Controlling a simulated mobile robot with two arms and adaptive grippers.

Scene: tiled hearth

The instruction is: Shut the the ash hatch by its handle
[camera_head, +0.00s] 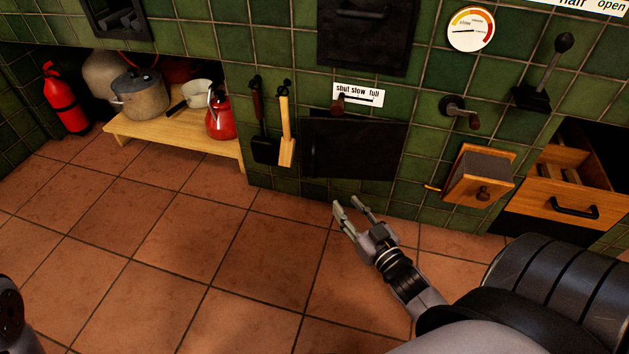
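A dark, low hatch (355,150), which I take for the ash hatch, is in the green tiled wall at the centre of the head view. Its black surface is so dark that I cannot tell how far open it stands, and I cannot make out its handle. My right gripper (348,203) is in front of and below it, above the floor tiles. Its two fingers are spread and empty, apart from the hatch. My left gripper does not show.
A slider label (358,95) is above the hatch. A shovel (263,140) and brush (286,130) hang left of it. A wooden box (470,185) and an open drawer (565,205) jut out at right. Pots stand on a low bench (170,135). The floor ahead is clear.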

